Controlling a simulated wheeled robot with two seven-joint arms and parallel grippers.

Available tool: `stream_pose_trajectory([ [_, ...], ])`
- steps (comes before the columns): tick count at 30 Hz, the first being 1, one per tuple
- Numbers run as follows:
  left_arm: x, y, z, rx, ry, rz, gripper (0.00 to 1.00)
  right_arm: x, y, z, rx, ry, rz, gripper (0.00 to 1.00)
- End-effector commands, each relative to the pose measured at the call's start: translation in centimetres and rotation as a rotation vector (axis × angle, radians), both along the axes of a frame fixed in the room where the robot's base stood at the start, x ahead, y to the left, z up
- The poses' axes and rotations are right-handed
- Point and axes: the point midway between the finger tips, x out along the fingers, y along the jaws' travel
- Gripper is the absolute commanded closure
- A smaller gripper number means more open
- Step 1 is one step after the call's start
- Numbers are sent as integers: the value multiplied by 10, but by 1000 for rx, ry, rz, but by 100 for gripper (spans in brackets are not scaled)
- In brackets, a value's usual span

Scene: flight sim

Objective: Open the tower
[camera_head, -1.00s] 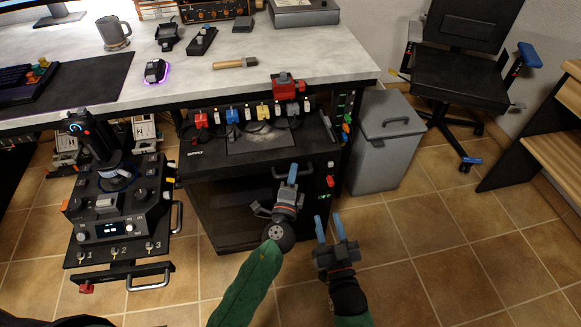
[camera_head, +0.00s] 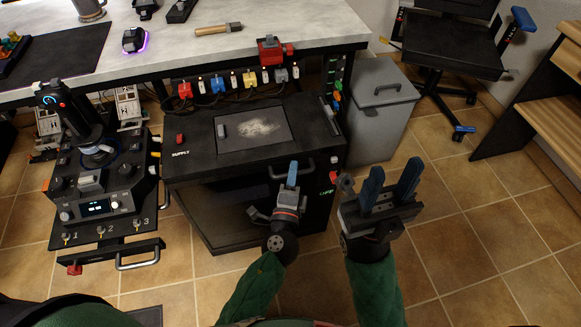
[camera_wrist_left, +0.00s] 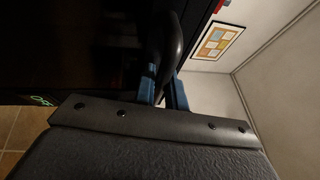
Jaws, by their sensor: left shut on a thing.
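The tower is a black cabinet (camera_head: 190,215) marked SUPPLY, standing under the front of the desk. A curved handle (camera_head: 310,169) sits at its upper front edge. My left gripper (camera_head: 292,176) is at this handle with its blue fingers closed around it. In the left wrist view the dark handle (camera_wrist_left: 173,45) passes between the blue fingers (camera_wrist_left: 163,88). The front panel below looks dark, and my left arm hides part of it. My right gripper (camera_head: 390,186) is open and empty, to the right of the tower, with its fingers pointing up.
A control panel with a joystick (camera_head: 75,125) stands left of the tower. A grey bin (camera_head: 370,120) stands to its right. Cables and coloured plugs hang behind the tower top. An office chair (camera_head: 450,45) is at the back right. The tiled floor (camera_head: 470,260) at the right is clear.

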Motion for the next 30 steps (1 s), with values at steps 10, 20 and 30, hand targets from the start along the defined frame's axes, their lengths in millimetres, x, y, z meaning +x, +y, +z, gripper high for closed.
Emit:
stream_pose_trajectory([
  [10, -10, -4, -2, 1, 3, -2, 100, -2, 0, -1, 8, -10, 8, 64],
  [20, -10, -4, -2, 0, 3, -2, 100, -2, 0, -1, 6, -9, 9, 64],
  [30, -10, -3, -1, -1, 2, -1, 79, -2, 0, -1, 6, -9, 9, 64],
])
